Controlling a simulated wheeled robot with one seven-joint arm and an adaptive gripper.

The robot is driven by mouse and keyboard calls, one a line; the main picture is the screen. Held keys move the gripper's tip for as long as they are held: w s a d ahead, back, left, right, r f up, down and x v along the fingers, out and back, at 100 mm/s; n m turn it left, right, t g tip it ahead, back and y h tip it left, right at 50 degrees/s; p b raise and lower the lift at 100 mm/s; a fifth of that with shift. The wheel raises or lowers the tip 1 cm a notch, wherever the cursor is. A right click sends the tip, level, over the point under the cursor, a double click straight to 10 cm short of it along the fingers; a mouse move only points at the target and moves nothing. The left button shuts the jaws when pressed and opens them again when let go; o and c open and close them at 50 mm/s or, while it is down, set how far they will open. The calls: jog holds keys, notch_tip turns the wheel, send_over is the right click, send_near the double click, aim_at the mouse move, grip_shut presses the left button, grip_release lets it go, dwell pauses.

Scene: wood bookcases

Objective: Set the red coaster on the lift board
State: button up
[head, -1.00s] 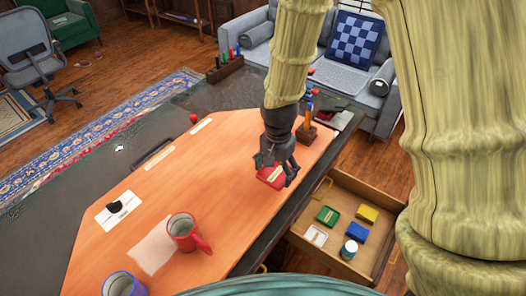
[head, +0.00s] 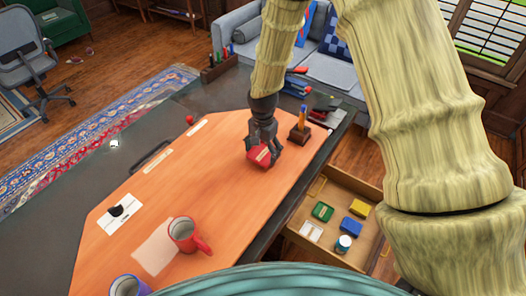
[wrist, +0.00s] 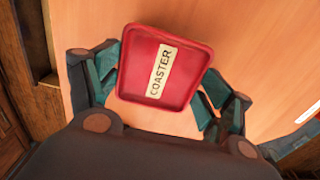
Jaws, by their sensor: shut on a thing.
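The red coaster (head: 259,156) is a square tray with a pale label. In the wrist view the coaster (wrist: 178,60) shows the word COASTER, facing the camera. My gripper (head: 266,161) is shut on it, with fingers at two opposite sides of it in the wrist view. It is over the large orange board (head: 215,185) on the dark desk; its height above the board is hard to judge. That board, with pale label strips too small to read, may be the lift board; no readable label confirms this.
A red mug (head: 183,235) and a blue mug (head: 124,286) stand at the near left. An open drawer (head: 325,258) holds several small items. The board's middle is clear.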

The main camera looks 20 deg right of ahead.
aim_at(263, 154)
jog(key=shift+w+f+p, duration=0.1)
jog(key=shift+f+p, duration=0.25)
jog(key=shift+f, duration=0.55)
jog(key=shift+f, duration=0.2)
jog(key=o, duration=1)
jog(key=shift+o, duration=0.2)
jog(key=shift+r, duration=0.1)
notch_tip(263, 154, up, 12)
jog(key=b, duration=0.4)
jog(key=shift+r, duration=0.1)
